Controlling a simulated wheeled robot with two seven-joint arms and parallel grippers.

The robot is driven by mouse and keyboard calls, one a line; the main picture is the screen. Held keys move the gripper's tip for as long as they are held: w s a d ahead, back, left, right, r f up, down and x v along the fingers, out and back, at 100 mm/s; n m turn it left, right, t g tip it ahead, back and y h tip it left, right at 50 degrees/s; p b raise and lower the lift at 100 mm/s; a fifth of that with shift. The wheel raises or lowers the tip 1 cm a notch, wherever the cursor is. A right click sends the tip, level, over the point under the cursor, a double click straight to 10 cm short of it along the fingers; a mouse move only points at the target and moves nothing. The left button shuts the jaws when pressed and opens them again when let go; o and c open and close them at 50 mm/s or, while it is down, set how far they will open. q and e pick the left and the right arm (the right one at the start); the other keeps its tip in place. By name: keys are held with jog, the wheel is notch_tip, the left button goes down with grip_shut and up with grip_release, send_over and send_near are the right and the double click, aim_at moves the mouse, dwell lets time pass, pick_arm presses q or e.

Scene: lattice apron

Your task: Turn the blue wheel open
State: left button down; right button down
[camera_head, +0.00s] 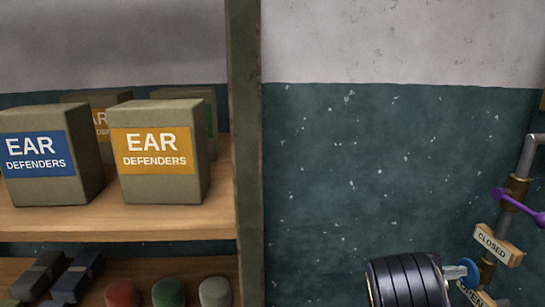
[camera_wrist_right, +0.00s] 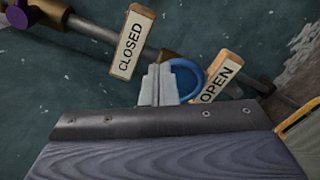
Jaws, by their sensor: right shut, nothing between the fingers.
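The blue wheel (camera_wrist_right: 186,68) shows in the right wrist view as a ring on a pipe, between a CLOSED tag (camera_wrist_right: 131,45) and an OPEN tag (camera_wrist_right: 217,80). My right gripper (camera_wrist_right: 158,72) is shut and empty, its fingertips at the left side of the ring and covering part of it. I cannot tell whether they touch it. In the head view the right gripper (camera_head: 462,271) is at the lower right, and a small part of the blue wheel (camera_head: 472,265) shows at its tips. The OPEN tag is partly hidden there. My left gripper is out of view.
A purple handle (camera_head: 518,206) sits on the pipe (camera_head: 528,158) above the CLOSED tag (camera_head: 497,245). The wall between post and pipe is bare.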

aim_at(475, 277)
jog(key=shift+a, duration=0.35)
jog(key=shift+s+d+f+n+b, duration=0.15)
jog(key=shift+d+f+n+b, duration=0.15)
jog(key=shift+d+n+b, duration=0.5)
jog(key=shift+s+d+f+n+b, duration=0.1)
jog(key=shift+d+f+n+b, duration=0.2)
jog(key=shift+d+n, duration=0.95)
jog(key=shift+s+d+f+n+b, duration=0.2)
jog(key=shift+d+n+b, duration=0.35)
jog(key=shift+d+n, duration=0.45)
jog(key=shift+w+f, duration=0.15)
jog(key=shift+w, duration=0.1)
